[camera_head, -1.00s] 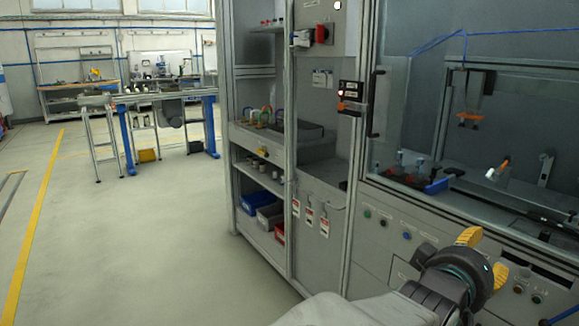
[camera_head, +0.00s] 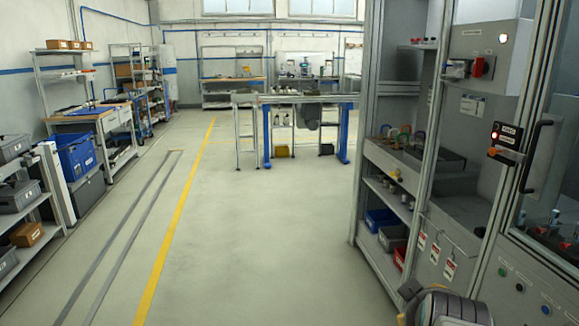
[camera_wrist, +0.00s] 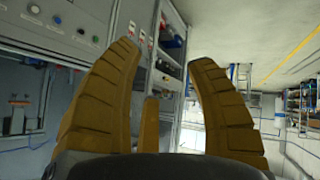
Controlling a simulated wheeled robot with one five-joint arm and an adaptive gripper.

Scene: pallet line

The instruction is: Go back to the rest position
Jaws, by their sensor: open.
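My gripper (camera_wrist: 165,95) shows in the wrist view with its ochre, ribbed fingers spread apart and nothing between them. The wrist view is turned, with the floor at the upper right. In the head view only a dark part of my arm shows at the lower right edge, beside the grey machine cabinet (camera_head: 480,215); the fingers are hardly in that picture. The cabinet's control panel (camera_wrist: 75,20) stands to the left of the fingers in the wrist view. No contact shows between the gripper and the cabinet.
An open shelf unit (camera_head: 385,185) with bins stands at the right. A workbench with blue legs (camera_head: 306,100) stands at the back. Shelves and a blue crate (camera_head: 78,157) line the left wall. The floor (camera_head: 230,240) between them is clear, with a yellow line (camera_head: 178,225).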

